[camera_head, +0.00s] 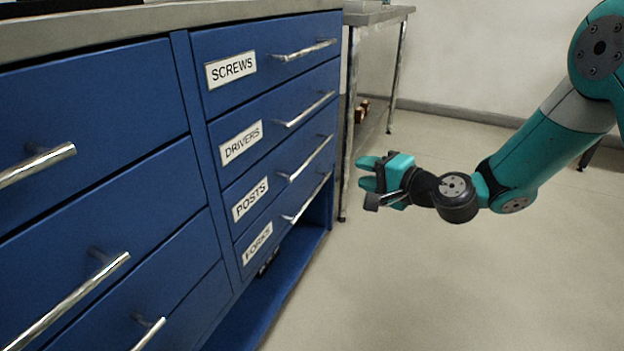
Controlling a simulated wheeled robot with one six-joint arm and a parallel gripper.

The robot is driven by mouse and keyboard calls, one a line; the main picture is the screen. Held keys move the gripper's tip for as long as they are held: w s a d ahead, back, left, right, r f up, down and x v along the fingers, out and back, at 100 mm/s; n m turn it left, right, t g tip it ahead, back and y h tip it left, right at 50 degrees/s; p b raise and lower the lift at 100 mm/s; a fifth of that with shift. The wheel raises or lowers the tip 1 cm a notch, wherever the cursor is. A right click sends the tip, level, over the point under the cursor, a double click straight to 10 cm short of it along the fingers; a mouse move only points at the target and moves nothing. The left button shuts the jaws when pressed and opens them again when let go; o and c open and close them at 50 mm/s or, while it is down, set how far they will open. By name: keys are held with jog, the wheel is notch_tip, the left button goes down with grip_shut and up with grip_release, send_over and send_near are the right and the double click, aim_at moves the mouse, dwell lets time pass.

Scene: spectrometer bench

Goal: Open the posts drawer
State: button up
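The posts drawer (272,186) is the third one down in the right column of a blue cabinet, with a white POSTS label. It looks closed, flush with the drawers around it. Its silver bar handle (308,159) runs along the front, toward the right end. My gripper (365,174) is to the right of that handle, apart from it, with its fingers pointing left toward the cabinet. Its two teal fingertips show a gap between them, and nothing is seen in it.
The SCREWS (262,65) and DRIVERS (272,125) drawers are above, and the FORKS drawer (275,228) is below, each with a protruding bar handle. Larger drawers with handles are at left. A metal-legged table (375,18) stands behind. Open floor (430,270) lies at right.

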aim_at(313, 157)
jog(key=b+x, duration=0.1)
jog(key=x, duration=0.7)
jog(key=b+x, duration=0.2)
jog(key=x, duration=0.7)
jog(key=shift+w+f, duration=0.25)
jog(key=shift+w, duration=0.15)
jog(key=shift+c, duration=0.5)
grip_shut()
